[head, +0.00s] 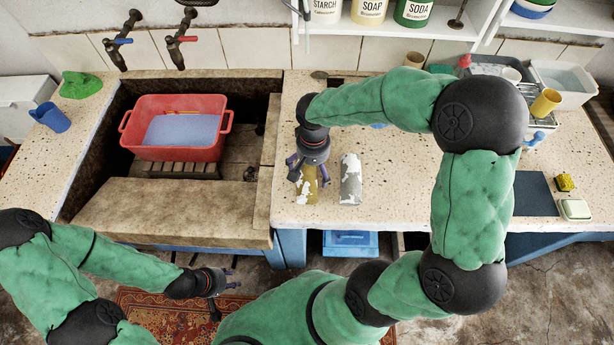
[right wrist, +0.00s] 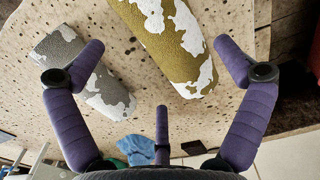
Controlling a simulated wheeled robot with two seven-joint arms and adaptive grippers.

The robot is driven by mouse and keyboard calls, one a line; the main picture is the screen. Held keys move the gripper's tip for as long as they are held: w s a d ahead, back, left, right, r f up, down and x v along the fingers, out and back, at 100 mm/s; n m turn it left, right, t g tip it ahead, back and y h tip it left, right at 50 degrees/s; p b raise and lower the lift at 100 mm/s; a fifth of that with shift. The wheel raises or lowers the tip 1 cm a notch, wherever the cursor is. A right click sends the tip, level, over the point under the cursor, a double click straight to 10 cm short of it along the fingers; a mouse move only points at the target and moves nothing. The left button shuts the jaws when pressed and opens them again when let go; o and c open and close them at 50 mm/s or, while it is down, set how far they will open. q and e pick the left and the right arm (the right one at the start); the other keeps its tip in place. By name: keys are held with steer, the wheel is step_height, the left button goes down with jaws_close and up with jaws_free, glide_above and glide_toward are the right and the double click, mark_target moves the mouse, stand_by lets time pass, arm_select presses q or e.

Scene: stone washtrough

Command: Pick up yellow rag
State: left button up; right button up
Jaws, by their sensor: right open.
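The yellow rag (head: 307,188) looks like an ochre roll with white patches, on the speckled counter right of the basin. My right gripper (head: 307,168) is above it and hides its far part. In the right wrist view the rag (right wrist: 172,42) lies between the spread purple fingers of my right gripper (right wrist: 155,80), nearer the right-hand finger; contact cannot be told. A grey roll with white patches (head: 351,180) lies just right of it; in the right wrist view this roll (right wrist: 80,70) is partly behind the left finger. My left gripper (head: 222,284) is low in front of the basin, fingers apart and empty.
A red tub (head: 176,127) with bluish contents stands in the stone basin (head: 140,205). A blue cup (head: 50,117) and green cloth (head: 81,85) are at the left. A yellow sponge (head: 565,182) and soap dish (head: 575,209) are at the right. The counter around the rolls is mostly clear.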

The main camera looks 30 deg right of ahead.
mark_target(310, 173)
steer(key=shift+a+f, duration=0.15)
steer(key=shift+f, duration=0.35)
steer(key=f, duration=0.1)
steer(key=f+b, duration=0.2)
steer(key=shift+w+f, duration=0.25)
steer(key=shift+f, duration=0.15)
steer(key=shift+r, duration=0.1)
steer(key=c, duration=1.2)
